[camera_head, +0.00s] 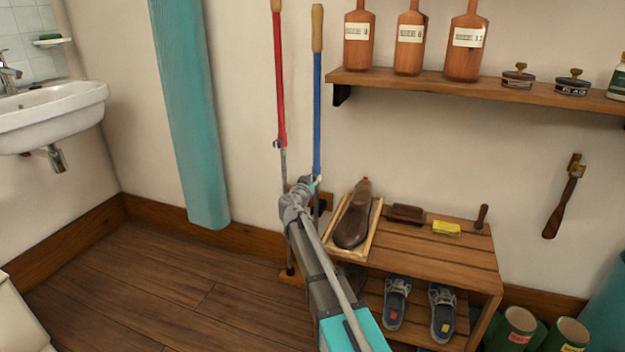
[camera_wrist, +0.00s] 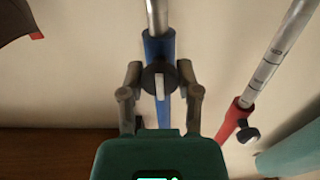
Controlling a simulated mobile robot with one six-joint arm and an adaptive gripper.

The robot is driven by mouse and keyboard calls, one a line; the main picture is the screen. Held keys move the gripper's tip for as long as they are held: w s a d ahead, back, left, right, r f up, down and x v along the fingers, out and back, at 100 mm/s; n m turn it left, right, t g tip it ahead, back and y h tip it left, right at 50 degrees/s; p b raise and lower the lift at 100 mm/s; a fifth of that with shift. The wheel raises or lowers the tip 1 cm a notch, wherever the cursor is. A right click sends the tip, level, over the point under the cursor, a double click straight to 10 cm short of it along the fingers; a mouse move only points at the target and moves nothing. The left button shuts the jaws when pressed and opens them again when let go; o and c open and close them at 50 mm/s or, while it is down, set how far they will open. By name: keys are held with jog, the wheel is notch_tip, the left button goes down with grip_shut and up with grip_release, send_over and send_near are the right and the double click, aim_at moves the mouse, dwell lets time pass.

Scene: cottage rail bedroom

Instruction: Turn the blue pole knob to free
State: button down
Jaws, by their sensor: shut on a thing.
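The blue pole (camera_head: 317,115) leans upright against the wall, with a wooden grip on top. In the wrist view the blue pole (camera_wrist: 158,48) has a round black knob (camera_wrist: 148,79) with a pale bar across it. The bar lies nearly in line with the pole. My gripper (camera_wrist: 160,76) has one finger on each side of the knob and is shut on it; the exact contact at the fingertips is hard to see. In the head view my gripper (camera_head: 312,186) is at the pole's lower end and hides the knob.
A red pole (camera_head: 279,85) stands just left of the blue one; its own dark knob (camera_wrist: 247,134) shows in the wrist view. A wooden bench (camera_head: 440,262) with a brown shoe (camera_head: 353,222) stands close on the right. A bottle shelf (camera_head: 480,90) is above. Floor is clear at left.

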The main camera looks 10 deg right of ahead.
jog(key=shift+n, duration=0.4)
jog(key=n, duration=0.3)
jog(key=shift+n, duration=0.3)
jog(key=n, duration=1.3)
jog(key=shift+n, duration=0.3)
jog(key=shift+c, duration=1.4)
grip_release()
